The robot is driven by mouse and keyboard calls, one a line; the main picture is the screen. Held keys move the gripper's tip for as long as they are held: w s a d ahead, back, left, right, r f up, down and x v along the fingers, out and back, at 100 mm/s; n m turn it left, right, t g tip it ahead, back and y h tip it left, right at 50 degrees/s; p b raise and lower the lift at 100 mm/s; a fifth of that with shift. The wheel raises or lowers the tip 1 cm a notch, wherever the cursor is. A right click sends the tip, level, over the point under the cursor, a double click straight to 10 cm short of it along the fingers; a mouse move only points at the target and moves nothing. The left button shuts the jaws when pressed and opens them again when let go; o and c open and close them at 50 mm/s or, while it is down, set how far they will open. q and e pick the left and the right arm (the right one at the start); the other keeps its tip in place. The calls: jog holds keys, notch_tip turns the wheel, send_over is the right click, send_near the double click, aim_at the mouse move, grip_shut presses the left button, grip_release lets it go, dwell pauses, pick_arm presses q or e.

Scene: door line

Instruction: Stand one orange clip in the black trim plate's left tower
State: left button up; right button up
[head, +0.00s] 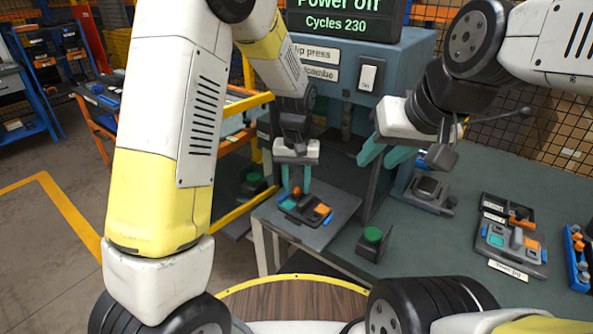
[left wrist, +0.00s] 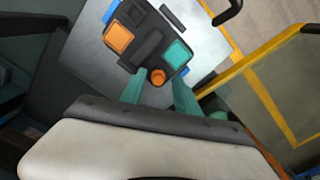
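The black trim plate (head: 305,209) lies on a grey bench top, with a teal pad and an orange pad on it. It also shows in the left wrist view (left wrist: 150,42). An orange clip (left wrist: 157,77) with a round top is at the plate's near edge, beside the teal pad; its lower part is hidden, so I cannot tell how it is seated. My left gripper (head: 297,190) points down over it, its teal fingers apart on either side of the clip, with gaps showing. My right gripper (head: 383,161) is raised by the press, fingers apart and empty.
The press (head: 395,75) stands behind, its screen reading "Power off, Cycles 230". A green button box (head: 373,240) is right of the plate. A labelled tray (head: 512,248) with coloured parts and a blue rack (head: 577,262) sit on the right bench. A yellow-framed guard (head: 250,204) is at the left.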

pick_arm(q)
jog(key=shift+r, duration=0.15)
notch_tip(320, 180, up, 8)
jog(key=shift+a+f, duration=0.1)
jog(key=shift+a, duration=0.05)
jog(key=s+a+r+t+h, duration=0.1)
jog(key=s+a+r+t, duration=0.2)
jog(key=s+a+r, duration=0.3)
jog(key=s+a+r+t+h, duration=0.1)
jog(key=s+a+r+t, duration=0.2)
jog(key=s+a+r, duration=0.4)
jog(key=s+a, duration=0.1)
jog(key=s, duration=0.5)
jog(key=shift+s+r+n, duration=0.15)
jog(key=shift+s+n, duration=0.1)
jog(key=shift+n, duration=0.05)
